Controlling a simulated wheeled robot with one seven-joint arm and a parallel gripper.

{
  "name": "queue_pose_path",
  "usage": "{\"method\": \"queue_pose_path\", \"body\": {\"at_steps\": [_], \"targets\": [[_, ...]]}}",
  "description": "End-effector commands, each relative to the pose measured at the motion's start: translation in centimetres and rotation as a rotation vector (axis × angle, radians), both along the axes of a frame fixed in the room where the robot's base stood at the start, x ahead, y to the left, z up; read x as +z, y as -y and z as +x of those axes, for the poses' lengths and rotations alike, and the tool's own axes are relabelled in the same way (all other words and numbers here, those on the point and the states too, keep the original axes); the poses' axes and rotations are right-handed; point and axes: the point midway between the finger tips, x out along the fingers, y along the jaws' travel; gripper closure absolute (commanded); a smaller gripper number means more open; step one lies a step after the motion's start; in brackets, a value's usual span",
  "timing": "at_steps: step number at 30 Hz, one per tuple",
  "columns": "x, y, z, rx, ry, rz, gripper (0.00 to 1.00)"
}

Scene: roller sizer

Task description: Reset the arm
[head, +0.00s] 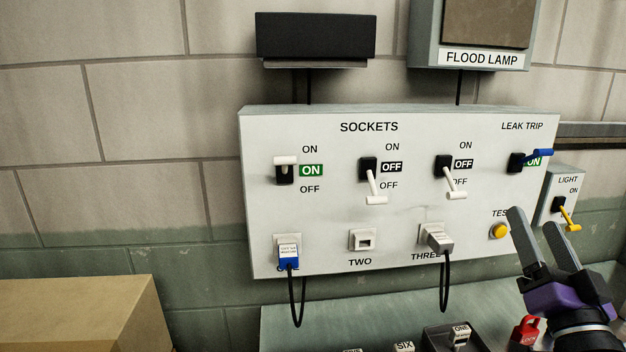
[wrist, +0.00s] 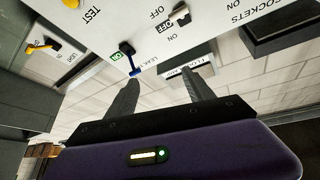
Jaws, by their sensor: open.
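The white sockets panel (head: 330,220) has three white levers and plugs in sockets one and three. A light switch box (head: 562,195) is at the right. A red padlock (head: 525,331) and a black tray (head: 440,337) are below. A cardboard box (head: 80,310) is at the lower left.

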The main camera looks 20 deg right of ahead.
Motion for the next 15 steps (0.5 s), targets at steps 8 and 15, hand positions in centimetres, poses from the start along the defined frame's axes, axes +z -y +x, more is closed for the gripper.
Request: {"method": "queue_pose_path", "body": {"at_steps": [8, 15], "targets": [[-7.9, -5.8, -3.2, -0.085, -0.033, 0.073, 0.39], [-14.6, -12.2, -7.5, -0.086, -0.180, 0.049, 0.39]]}}
